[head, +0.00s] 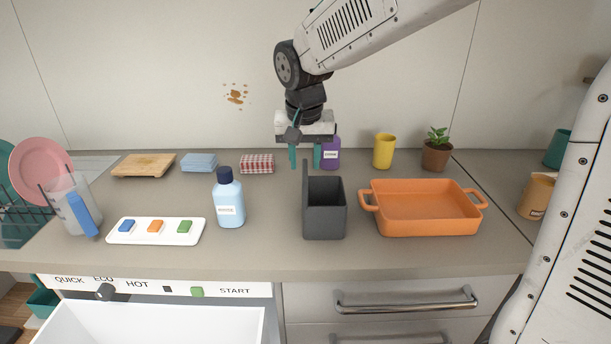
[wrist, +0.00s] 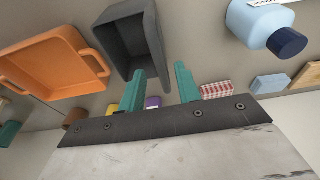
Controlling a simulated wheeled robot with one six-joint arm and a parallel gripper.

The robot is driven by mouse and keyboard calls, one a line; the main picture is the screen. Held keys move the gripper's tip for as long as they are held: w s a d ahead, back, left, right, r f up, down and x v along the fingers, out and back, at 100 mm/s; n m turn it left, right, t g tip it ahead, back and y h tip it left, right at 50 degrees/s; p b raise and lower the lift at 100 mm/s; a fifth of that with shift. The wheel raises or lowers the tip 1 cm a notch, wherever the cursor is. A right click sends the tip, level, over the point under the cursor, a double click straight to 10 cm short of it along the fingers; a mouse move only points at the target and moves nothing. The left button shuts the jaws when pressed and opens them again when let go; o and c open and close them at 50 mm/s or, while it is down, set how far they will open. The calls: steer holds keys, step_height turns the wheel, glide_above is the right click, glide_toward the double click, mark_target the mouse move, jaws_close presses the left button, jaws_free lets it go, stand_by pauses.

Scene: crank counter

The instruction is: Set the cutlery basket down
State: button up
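The dark grey cutlery basket (head: 325,221) stands upright on the counter, left of the orange dish. In the wrist view the basket (wrist: 116,40) lies beyond the fingers. The tip of its upright part reaches toward the gap of my gripper (wrist: 160,82), with space visible on either side. Nothing is gripped.
The orange dish (head: 425,220) is close right of the basket; a blue bottle (head: 229,203) stands to the left. Behind are a purple bottle (head: 331,153), a yellow cup (head: 384,151) and a plant (head: 437,150). An open white drawer (head: 150,325) is below.

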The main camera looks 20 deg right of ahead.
steer(key=v, duration=0.4)
steer(key=shift+r, duration=0.2)
steer(key=shift+s+d+r, duration=0.1)
steer(key=shift+s, duration=0.05)
steer(key=s+d+f+n, duration=0.1)
steer(key=s+d, duration=0.1)
steer(key=s, duration=0.7)
steer(key=s+d+f+n, duration=0.1)
steer(key=s+d, duration=0.2)
steer(key=s, duration=0.6)
steer(key=s+d+f+n+g, duration=0.1)
steer(key=s+d+f, duration=0.1)
steer(key=s, duration=0.8)
steer(key=shift+d+n+y, duration=0.25)
steer(key=shift+n+y, duration=0.05)
steer(key=shift+y, duration=0.1)
steer(key=shift+s+d, duration=0.1)
steer(key=shift+s, duration=0.05)
